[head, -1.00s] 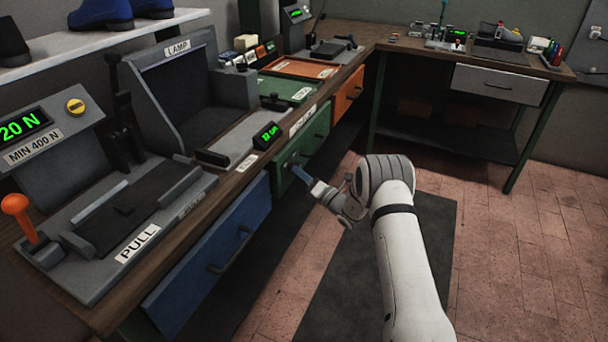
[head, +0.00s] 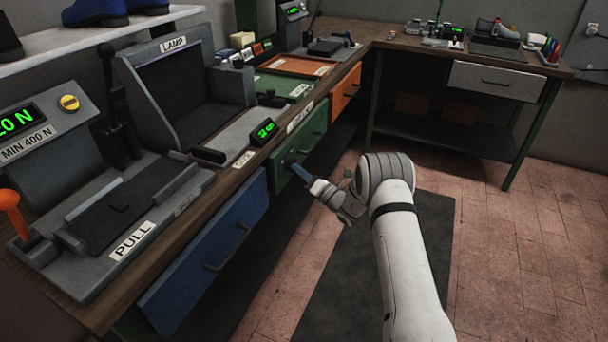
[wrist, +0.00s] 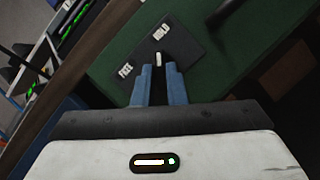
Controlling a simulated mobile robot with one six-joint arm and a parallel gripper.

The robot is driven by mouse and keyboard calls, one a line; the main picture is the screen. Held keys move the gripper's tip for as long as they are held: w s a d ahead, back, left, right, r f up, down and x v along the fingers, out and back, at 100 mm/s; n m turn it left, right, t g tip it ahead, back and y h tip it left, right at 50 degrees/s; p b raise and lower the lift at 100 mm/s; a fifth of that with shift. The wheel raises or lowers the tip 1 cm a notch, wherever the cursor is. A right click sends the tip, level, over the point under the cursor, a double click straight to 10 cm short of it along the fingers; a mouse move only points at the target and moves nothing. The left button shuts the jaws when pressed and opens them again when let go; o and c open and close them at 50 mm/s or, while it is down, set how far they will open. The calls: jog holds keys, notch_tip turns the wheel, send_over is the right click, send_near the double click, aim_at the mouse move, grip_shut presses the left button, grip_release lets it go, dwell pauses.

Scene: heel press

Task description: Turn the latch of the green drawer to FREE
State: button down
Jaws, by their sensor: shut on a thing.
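The green drawer (head: 313,135) is closed under the bench, and its front fills much of the wrist view (wrist: 240,70). A dark latch plate (wrist: 185,45) on it has two white labels. The left one (wrist: 125,70) seems to read FREE, the upper one (wrist: 161,31) HOLD. A small white latch mark (wrist: 158,58) shows at my fingertips, in line with the upper label. My gripper (wrist: 160,68) has its blue fingers shut on the latch, whose body is mostly hidden between them. In the head view my gripper (head: 292,164) meets the drawer's left part.
The blue drawer (head: 205,255) with its dark handle is left of my arm, the orange drawer (head: 346,88) beyond the green one. The bench edge (head: 232,185) runs above them. The floor to the right (head: 510,240) is clear.

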jog(key=shift+w+a+n+g+y+b, duration=0.15)
jog(key=shift+n+g+y+b, duration=0.45)
jog(key=shift+n+g+b, duration=2.1)
jog(key=shift+w+d+n+g+y+b, duration=0.15)
jog(key=shift+n+g+y+b, duration=0.65)
jog(key=shift+n+b, duration=3.6)
jog(key=shift+w+a+n+g+y+b, duration=0.15)
jog(key=shift+n+g+y+b, duration=0.25)
jog(key=shift+n+g+b, duration=3.15)
jog(key=n+t+p, duration=0.2)
jog(key=n+p, duration=0.1)
jog(key=shift+n+t, duration=0.25)
jog(key=shift+t, duration=0.1)
jog(key=shift+f, duration=0.1)
jog(key=c, duration=1.7)
grip_release()
jog(key=shift+o, duration=1.2)
jog(key=shift+w, duration=0.1)
